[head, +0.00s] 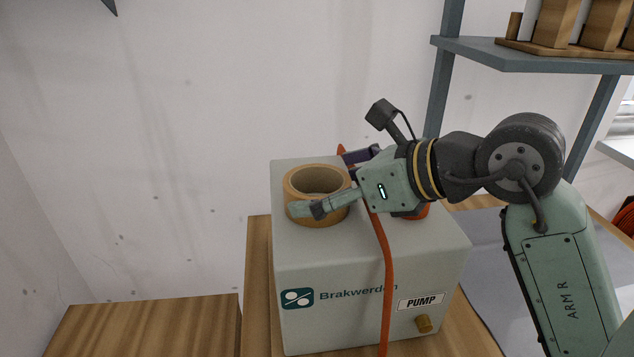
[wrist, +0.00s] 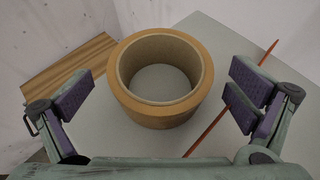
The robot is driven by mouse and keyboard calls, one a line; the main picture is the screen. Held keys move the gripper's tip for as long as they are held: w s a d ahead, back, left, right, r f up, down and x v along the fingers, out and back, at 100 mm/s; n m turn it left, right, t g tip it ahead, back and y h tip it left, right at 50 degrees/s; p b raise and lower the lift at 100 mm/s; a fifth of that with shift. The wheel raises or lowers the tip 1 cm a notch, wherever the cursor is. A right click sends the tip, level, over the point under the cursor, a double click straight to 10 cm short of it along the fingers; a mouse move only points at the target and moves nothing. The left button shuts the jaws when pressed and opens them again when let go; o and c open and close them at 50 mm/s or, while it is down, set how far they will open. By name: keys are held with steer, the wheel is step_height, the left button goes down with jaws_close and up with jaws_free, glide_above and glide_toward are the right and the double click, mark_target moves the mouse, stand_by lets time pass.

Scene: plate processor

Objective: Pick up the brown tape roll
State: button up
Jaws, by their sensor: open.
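The brown tape roll (head: 322,181) lies flat on top of the grey pump box (head: 330,257), near its back left. In the wrist view the roll (wrist: 160,112) sits at the upper middle, between the two fingers and ahead of them. My gripper (head: 333,183) is at the right side of the roll in the head view, with one finger in front of the roll's near side. In the wrist view my gripper (wrist: 157,100) is open wide, with purple pads on both sides, and nothing is held. The far finger is partly hidden in the head view.
An orange-red cable (head: 384,250) runs over the box top and down its front; it also passes near the right finger in the wrist view (wrist: 210,128). A shelf (head: 520,58) with wooden items stands at the upper right. A wooden surface (head: 150,325) lies left. White walls stand behind.

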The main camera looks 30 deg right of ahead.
mark_target(302, 180)
steer(key=shift+x, duration=1.15)
steer(key=c, duration=1.3)
steer(key=shift+r, duration=0.1)
